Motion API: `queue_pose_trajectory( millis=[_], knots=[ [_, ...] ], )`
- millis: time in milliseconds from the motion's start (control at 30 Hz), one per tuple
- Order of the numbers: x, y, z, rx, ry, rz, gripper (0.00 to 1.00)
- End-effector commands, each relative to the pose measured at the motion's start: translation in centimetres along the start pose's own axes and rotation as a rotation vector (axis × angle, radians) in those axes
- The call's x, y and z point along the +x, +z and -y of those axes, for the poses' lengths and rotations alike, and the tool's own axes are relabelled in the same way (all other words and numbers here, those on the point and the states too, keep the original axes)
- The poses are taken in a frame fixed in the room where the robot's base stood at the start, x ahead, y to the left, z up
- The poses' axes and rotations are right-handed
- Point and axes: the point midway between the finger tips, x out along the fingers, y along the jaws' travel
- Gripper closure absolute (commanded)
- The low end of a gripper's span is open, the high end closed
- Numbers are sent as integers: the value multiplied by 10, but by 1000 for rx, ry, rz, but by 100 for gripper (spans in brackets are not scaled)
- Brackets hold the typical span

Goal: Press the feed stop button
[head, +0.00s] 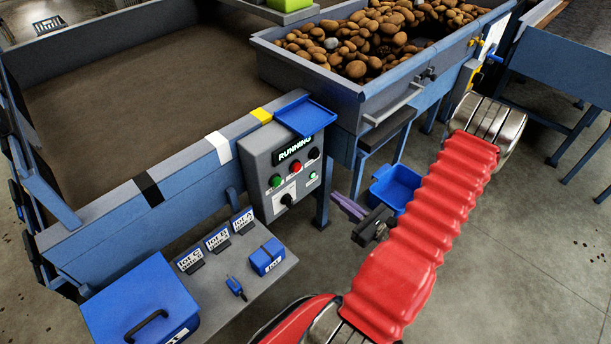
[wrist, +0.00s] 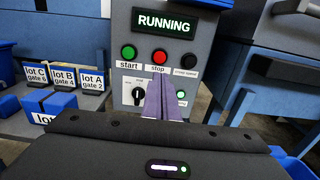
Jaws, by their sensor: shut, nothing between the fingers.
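The grey control box (head: 268,160) stands at the end of the belt frame. Its display (wrist: 164,24) reads RUNNING. The red stop button (wrist: 160,56) sits between the green start button (wrist: 128,53) and a black knob (wrist: 189,61) labelled creep speed. In the head view the stop button (head: 295,167) is also clear. My gripper (head: 340,200) is shut and empty, to the right of the box and apart from it. In the wrist view its purple fingers (wrist: 160,98) point at the panel below the stop button and cover part of the lower panel.
A hopper of potatoes (head: 375,40) stands behind. A blue tray (head: 308,117) sits on top of the box. A blue bin (head: 396,188) is on the floor beyond my gripper. A grey bench (head: 222,268) holds lot signs and a blue case (head: 142,305).

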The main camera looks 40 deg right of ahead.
Motion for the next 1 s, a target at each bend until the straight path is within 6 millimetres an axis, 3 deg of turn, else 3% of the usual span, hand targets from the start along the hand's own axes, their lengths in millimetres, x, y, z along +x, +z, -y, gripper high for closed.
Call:
queue_pose_trajectory(
  millis=[367,1000],
  knots=[
    [17,0,-1,0,5,0,100],
    [88,0,-1,-2,5,0,100]
  ],
)
